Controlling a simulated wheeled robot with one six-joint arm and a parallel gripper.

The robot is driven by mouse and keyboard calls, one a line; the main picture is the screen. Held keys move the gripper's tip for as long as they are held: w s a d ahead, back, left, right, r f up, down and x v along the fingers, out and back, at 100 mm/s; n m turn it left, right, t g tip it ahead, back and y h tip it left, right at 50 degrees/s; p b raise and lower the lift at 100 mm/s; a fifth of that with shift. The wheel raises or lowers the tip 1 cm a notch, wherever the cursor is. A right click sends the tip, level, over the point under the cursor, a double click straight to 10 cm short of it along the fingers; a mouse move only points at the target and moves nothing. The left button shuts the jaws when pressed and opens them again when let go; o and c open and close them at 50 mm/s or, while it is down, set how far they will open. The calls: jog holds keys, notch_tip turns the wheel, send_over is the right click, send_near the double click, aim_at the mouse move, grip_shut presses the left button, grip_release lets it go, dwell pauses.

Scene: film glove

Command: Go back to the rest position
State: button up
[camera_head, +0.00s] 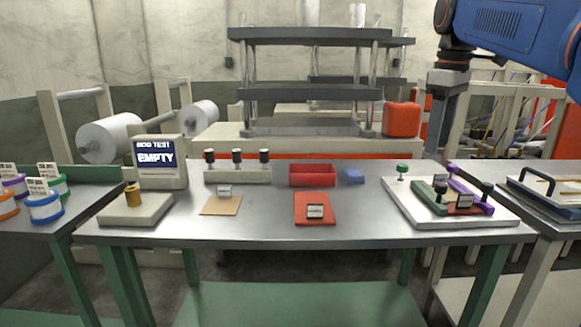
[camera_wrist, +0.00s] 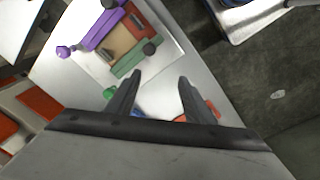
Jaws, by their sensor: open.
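My gripper (camera_wrist: 158,92) is open in the wrist view, with nothing between its two dark fingers. In the head view my arm comes in from the upper right, and my gripper (camera_head: 441,150) hangs above the back right part of the steel table (camera_head: 270,228). Below and beside it stands a white board (camera_head: 400,203) with a green block (camera_head: 428,198), a purple frame (camera_head: 474,192) and several knobs. The board also shows at the top of the wrist view (camera_wrist: 172,65). The gripper appears apart from these things.
A red tray (camera_head: 312,183), a blue block (camera_head: 353,175), a red mat (camera_head: 313,222) and a brown sheet (camera_head: 221,209) lie on the table. A display reading "EMPTY" (camera_head: 158,178) and a row of black knobs (camera_head: 237,172) stand left. The front middle is clear.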

jog(key=s+a+f+m+t, duration=0.2)
jog(key=s+f+m, duration=0.2)
jog(key=s+f, duration=0.8)
jog(key=s+a+f+m+t, duration=0.1)
jog(key=s+f+m, duration=0.3)
jog(key=s+f, duration=0.9)
notch_tip(320, 180, down, 7)
jog(key=shift+s+a+f+t, duration=0.15)
jog(key=shift+a+t, duration=0.25)
jog(key=shift+a, duration=0.45)
